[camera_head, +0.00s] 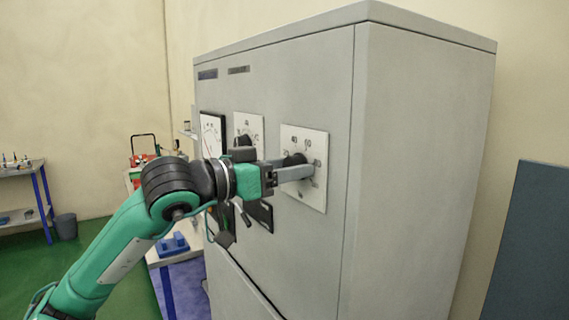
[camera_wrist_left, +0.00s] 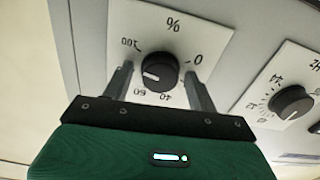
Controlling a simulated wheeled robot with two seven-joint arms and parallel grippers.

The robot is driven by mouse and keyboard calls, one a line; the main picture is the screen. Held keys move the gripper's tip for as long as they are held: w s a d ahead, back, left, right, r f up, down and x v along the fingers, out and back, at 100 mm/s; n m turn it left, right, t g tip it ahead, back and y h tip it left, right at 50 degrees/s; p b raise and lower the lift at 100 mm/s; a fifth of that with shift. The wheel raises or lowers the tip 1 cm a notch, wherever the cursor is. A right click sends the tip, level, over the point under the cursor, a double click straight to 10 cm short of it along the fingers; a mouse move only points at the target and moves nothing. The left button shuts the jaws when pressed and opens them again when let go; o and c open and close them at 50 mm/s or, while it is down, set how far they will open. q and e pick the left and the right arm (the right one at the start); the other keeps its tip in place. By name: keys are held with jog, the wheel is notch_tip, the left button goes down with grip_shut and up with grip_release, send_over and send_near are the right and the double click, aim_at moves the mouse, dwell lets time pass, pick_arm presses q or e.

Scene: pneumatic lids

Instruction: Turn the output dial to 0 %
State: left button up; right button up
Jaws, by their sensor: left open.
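The output dial (camera_wrist_left: 157,71) is a round black knob with a white mark, on a white plate (camera_wrist_left: 210,35) marked "%". In the left wrist view its numbers look upside down, with 0 at right, 100 at left and 40 and 60 below. The white mark points left and slightly down, between 100 and 60. My left gripper (camera_head: 305,167) is open, with one finger on each side of the dial. I cannot tell whether the fingers touch it. The dial also shows in the head view (camera_head: 294,159), partly hidden by the gripper. My right gripper is out of view.
A second dial (camera_wrist_left: 293,102) sits on a neighbouring plate, and a meter (camera_head: 211,135) is further left on the grey cabinet (camera_head: 420,150). Black handles (camera_head: 262,215) are below the plates. A workbench (camera_head: 20,172) stands far left.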

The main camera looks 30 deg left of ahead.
pick_arm(q)
jog(key=c, duration=1)
